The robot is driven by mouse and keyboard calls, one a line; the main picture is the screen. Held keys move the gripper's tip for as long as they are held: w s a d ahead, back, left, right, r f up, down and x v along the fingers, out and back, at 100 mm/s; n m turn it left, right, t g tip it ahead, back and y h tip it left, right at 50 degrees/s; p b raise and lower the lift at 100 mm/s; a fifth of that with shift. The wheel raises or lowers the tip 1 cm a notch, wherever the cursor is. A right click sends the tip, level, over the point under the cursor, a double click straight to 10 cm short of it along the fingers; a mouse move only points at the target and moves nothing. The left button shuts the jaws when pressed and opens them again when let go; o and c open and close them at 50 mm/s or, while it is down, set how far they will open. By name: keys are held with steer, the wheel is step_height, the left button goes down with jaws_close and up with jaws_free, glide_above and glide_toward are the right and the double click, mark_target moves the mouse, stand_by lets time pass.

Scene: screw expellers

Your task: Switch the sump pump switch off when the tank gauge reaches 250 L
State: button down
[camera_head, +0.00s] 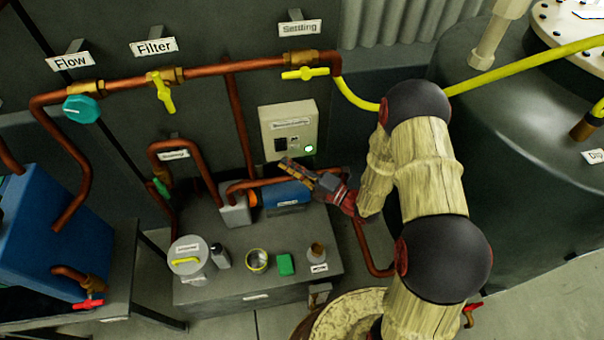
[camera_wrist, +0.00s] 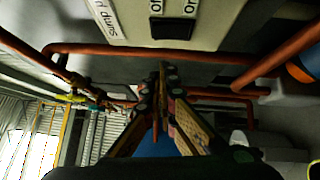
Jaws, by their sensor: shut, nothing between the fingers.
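A pale control box (camera_head: 289,128) with a label hangs on the dark panel behind the bench. It has a dark switch (camera_head: 281,144) at lower left and a lit green lamp (camera_head: 309,149). In the wrist view the dark switch (camera_wrist: 171,28) lies beyond the fingertips, beside a label partly reading "sump". Its on or off position cannot be told. My gripper (camera_head: 286,163) is shut and empty, just below the box; in the wrist view its fingertips (camera_wrist: 164,68) meet, apparently short of the switch. No tank gauge reading can be made out.
Copper pipes (camera_head: 250,65) run above and around the box. A blue pump (camera_head: 287,193) sits below my gripper. The grey bench (camera_head: 220,292) holds a lidded pot (camera_head: 187,257), a green block (camera_head: 286,264) and small containers. A large dark tank (camera_head: 500,150) stands at right.

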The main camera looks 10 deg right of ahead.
mark_target(281, 146)
steer(key=w, duration=0.3)
steer(key=w+b, duration=0.1)
steer(key=shift+w+a+r, duration=0.2)
steer(key=shift+a+r, duration=0.05)
steer(key=shift+r, duration=0.1)
